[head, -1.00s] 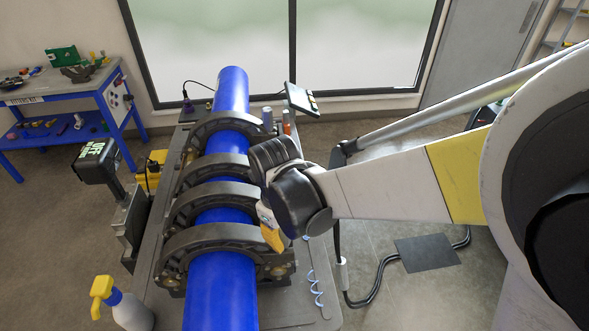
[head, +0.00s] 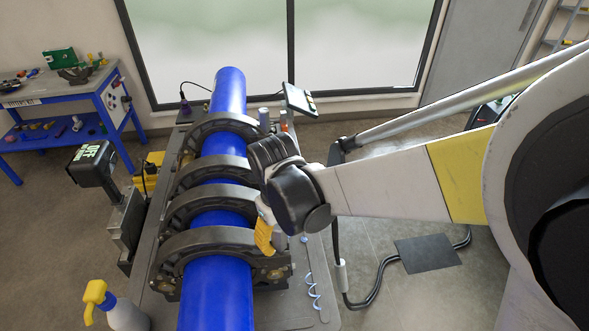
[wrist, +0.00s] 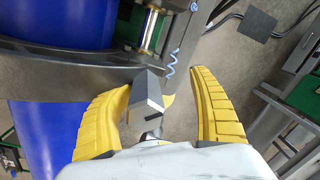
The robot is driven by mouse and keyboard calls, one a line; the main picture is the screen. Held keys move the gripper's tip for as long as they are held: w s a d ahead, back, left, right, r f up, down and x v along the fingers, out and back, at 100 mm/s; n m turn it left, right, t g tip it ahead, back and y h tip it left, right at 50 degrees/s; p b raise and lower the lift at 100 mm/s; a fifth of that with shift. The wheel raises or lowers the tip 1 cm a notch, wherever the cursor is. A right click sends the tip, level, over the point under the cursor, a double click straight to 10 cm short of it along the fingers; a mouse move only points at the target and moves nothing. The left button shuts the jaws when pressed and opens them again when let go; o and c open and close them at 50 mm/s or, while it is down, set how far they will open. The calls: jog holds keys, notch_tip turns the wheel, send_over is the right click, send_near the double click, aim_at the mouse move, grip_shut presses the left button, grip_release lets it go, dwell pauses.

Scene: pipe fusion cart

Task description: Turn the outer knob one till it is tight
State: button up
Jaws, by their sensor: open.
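A grey, angular knob (wrist: 149,92) shows in the wrist view beside the dark clamp ring. It sits between the two yellow fingers of my gripper (wrist: 164,82), closer to the left finger. The fingers are spread. The left finger is very near the knob, and I cannot tell if they touch; a clear gap separates the knob from the right finger. In the head view my gripper (head: 265,243) is at the right side of the nearest clamp ring (head: 215,241), partly hidden by my wrist. The knob cannot be made out there.
A blue pipe (head: 217,300) runs through several dark clamp rings on the grey cart (head: 320,312). A coiled blue hose (head: 313,290) lies at the cart's right edge. A spray bottle (head: 122,315) stands at the front left. A blue workbench (head: 65,115) stands at far left.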

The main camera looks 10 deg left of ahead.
jog(key=shift+s+a, duration=0.2)
jog(key=shift+a, duration=0.1)
jog(key=r+p, duration=0.2)
jog(key=r, duration=0.1)
jog(key=a+r+p, duration=0.1)
jog(key=r, duration=0.1)
jog(key=shift+s+r+p, duration=0.1)
jog(key=shift+s+p, duration=0.2)
jog(key=shift+s, duration=0.05)
jog(key=shift+r, duration=0.35)
jog(key=shift+d+r+p, duration=0.1)
jog(key=shift+p, duration=0.2)
jog(key=shift+w+d, duration=0.1)
